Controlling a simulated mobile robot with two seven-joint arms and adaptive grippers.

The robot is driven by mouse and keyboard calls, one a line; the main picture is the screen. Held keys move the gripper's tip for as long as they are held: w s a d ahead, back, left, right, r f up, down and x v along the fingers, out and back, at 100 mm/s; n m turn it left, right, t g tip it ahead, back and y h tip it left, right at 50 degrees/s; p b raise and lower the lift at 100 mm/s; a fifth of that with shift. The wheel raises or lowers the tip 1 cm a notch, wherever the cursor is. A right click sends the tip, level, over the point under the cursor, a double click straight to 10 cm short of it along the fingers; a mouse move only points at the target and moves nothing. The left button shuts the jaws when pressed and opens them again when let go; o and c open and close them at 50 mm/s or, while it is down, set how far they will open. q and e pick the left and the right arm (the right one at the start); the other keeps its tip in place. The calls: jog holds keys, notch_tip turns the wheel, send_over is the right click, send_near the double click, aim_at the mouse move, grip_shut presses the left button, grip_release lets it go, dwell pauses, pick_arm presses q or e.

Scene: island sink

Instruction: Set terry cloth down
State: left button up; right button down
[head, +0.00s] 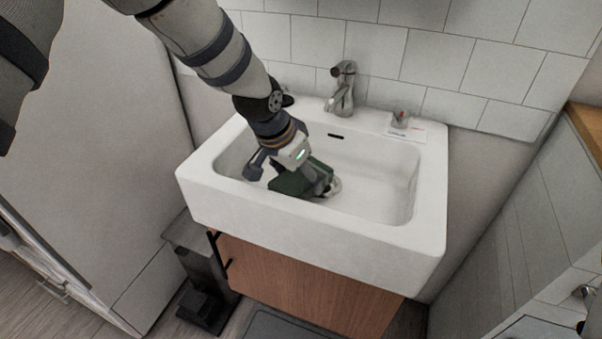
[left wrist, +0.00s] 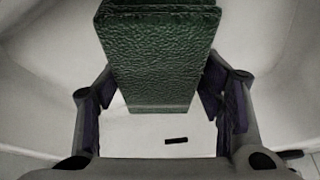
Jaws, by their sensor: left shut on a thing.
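The terry cloth (head: 291,183) is a dark green, flat block-like bundle inside the white sink basin. In the left wrist view the cloth (left wrist: 158,55) shows its textured green face between the two fingers. My left gripper (head: 312,182) reaches down into the basin from the upper left and is shut on the cloth. In the left wrist view the fingers (left wrist: 160,95) flank the cloth on both sides. Whether the cloth touches the basin floor I cannot tell. My right gripper is not in view.
The white sink (head: 428,190) stands against a tiled wall, with a faucet (head: 343,90) at its back edge. A small item (head: 401,118) and a white card (head: 406,134) lie on the back right rim. The basin's right part is empty. A wooden cabinet (head: 300,285) is below.

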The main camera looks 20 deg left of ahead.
pick_arm(q)
jog(key=shift+r, duration=0.15)
jog(key=shift+f, duration=0.55)
jog(key=o, duration=1.1)
jog(key=shift+r, duration=0.1)
jog(key=p+v, duration=0.2)
jog(key=v, duration=1.1)
jog(key=shift+w, duration=0.15)
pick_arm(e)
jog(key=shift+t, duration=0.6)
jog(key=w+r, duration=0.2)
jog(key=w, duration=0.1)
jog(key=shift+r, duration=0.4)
pick_arm(q)
jog(key=shift+d, duration=0.1)
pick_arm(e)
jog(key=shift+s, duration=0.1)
